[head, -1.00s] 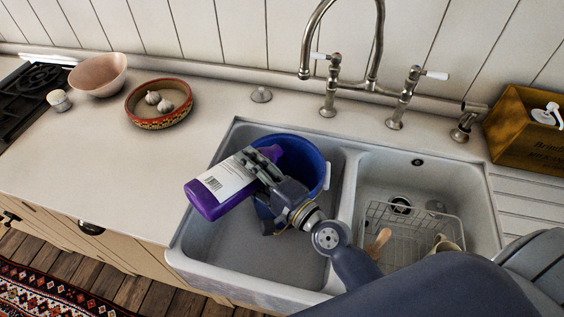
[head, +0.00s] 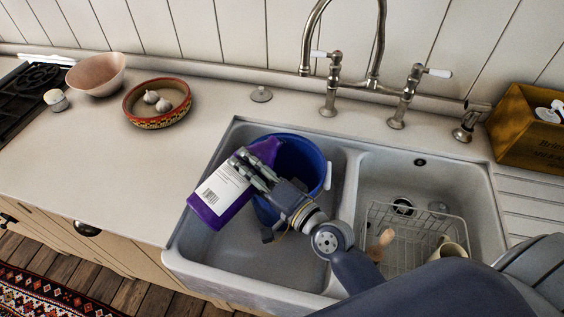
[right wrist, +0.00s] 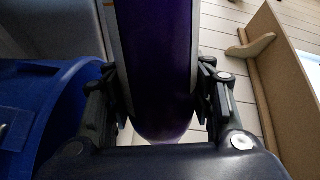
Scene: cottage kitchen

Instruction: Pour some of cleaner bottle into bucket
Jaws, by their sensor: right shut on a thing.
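The cleaner bottle (head: 222,195) is purple with a white label. It is tilted over the left sink basin, its lower end toward the front left and its upper end near the bucket's rim. My right gripper (head: 250,172) is shut on it. In the right wrist view the purple bottle (right wrist: 157,60) stands between the two fingers (right wrist: 160,100). The blue bucket (head: 312,165) stands in the left basin, partly hidden behind my gripper. It also shows at the left of the right wrist view (right wrist: 40,110). I cannot see the bottle's mouth or any liquid clearly. My left gripper is out of view.
The right basin holds a wire rack (head: 410,235) with a brush and a cup. A tap (head: 372,80) rises behind the sink. A patterned bowl with garlic (head: 160,118) and a pink bowl (head: 97,75) stand on the left counter. A wooden box (head: 530,130) is at right.

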